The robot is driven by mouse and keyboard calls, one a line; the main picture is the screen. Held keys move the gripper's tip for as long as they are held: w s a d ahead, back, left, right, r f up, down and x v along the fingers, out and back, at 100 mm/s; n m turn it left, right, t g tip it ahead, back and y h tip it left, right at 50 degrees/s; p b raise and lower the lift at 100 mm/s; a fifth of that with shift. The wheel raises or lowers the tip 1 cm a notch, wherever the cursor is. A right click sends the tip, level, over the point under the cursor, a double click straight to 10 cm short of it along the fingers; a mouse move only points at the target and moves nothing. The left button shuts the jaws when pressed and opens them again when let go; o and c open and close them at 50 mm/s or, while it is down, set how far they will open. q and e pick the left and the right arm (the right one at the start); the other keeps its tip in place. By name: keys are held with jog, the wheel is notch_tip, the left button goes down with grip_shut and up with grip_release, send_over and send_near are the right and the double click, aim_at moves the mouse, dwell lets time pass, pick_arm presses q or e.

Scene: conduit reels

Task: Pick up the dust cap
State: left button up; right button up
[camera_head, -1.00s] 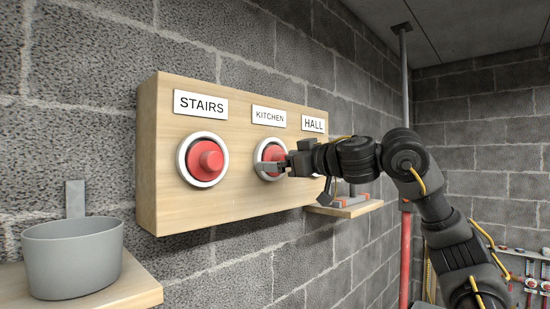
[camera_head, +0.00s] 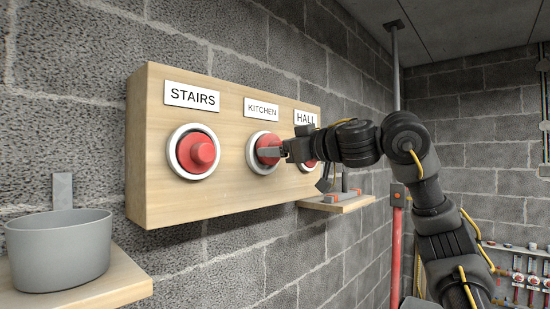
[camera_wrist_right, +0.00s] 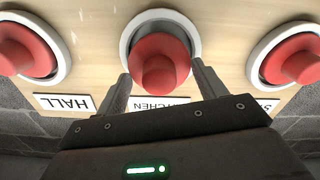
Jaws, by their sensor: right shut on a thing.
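Three red dust caps sit along a wooden board (camera_head: 225,190) on the wall. The STAIRS cap (camera_head: 200,152) sits in its white ring, and the HALL cap (camera_head: 309,165) is partly hidden by my right arm. My right gripper (camera_head: 270,153) is shut on the KITCHEN cap (camera_head: 265,144). In the right wrist view, its fingers (camera_wrist_right: 160,85) lie on both sides of the KITCHEN cap's knob (camera_wrist_right: 158,78). Dark grey shows between this cap and its white ring (camera_wrist_right: 187,25), so it looks drawn partly out. My left gripper is not in view.
A grey bin (camera_head: 60,255) stands on a wooden shelf (camera_head: 125,283) at the lower left. A small wooden shelf (camera_head: 345,205) with a grey fixture is beyond the board. A red pipe (camera_head: 397,240) runs down the wall at right.

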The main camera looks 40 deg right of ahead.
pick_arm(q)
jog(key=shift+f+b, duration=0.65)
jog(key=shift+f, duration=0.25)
pick_arm(e)
jog(key=s+d+r, duration=0.1)
jog(key=s+r, duration=0.5)
jog(key=s, duration=0.6)
jog(key=shift+s+r, duration=0.25)
jog(key=shift+r, duration=0.1)
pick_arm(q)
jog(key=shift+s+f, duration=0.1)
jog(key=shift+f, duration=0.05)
pick_arm(e)
jog(key=shift+s, duration=0.15)
